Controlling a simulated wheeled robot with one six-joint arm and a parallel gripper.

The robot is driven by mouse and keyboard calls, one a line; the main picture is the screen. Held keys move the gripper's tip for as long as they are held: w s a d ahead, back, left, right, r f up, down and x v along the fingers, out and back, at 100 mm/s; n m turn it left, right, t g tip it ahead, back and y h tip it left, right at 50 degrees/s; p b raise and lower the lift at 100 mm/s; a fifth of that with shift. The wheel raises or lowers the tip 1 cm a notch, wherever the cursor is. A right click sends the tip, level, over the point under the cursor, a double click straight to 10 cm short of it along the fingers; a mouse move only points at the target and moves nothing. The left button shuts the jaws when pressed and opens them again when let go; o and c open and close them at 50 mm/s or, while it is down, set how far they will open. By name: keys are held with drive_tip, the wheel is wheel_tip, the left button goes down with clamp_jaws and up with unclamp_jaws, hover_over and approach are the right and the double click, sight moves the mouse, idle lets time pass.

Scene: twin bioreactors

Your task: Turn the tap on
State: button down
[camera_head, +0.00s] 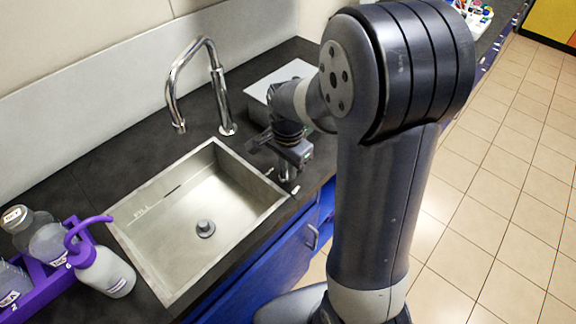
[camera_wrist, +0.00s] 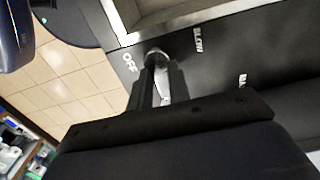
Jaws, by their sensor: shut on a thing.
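The tap (camera_head: 208,80) is a tall curved metal spout at the back right of the sink. A small metal tap handle (camera_wrist: 163,84) sits on the dark counter by the sink corner, between the jaws in the wrist view. My gripper (camera_wrist: 160,78) points down at the counter and is shut on this handle. The counter carries the printed labels OFF (camera_wrist: 130,62) and SLOW (camera_wrist: 198,40), plus a third label (camera_wrist: 242,80) too blurred to read fully. The handle's knob end lies closest to OFF. In the head view my gripper (camera_head: 290,165) is right of the sink; it largely hides the handle.
The empty steel sink (camera_head: 160,200) has a drain plug in it. A purple rack (camera_head: 45,285) with bottles and a purple-spouted wash bottle (camera_head: 105,272) stand left. Blue cabinets (camera_head: 285,262) are below; tiled floor is open at right.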

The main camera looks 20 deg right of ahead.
drive_tip(key=m, duration=0.1)
drive_tip(key=w+m, duration=0.1)
drive_tip(key=m, duration=0.1)
drive_tip(key=w+m, duration=0.1)
drive_tip(key=m, duration=0.1)
drive_tip(key=shift+a+p, duration=0.3)
drive_tip(key=shift+a, duration=0.05)
drive_tip(key=w+m, duration=0.1)
drive_tip(key=m, duration=0.1)
drive_tip(key=w+m, duration=0.1)
drive_tip(key=m, duration=0.2)
drive_tip(key=shift+w+d+m, duration=0.15)
drive_tip(key=shift+w+m, duration=0.05)
drive_tip(key=shift+m, duration=0.1)
drive_tip(key=c, duration=1.3)
unclamp_jaws()
wheel_tip(320, 180, up, 11)
drive_tip(key=shift+f+p, duration=0.1)
drive_tip(key=shift+p, duration=0.2)
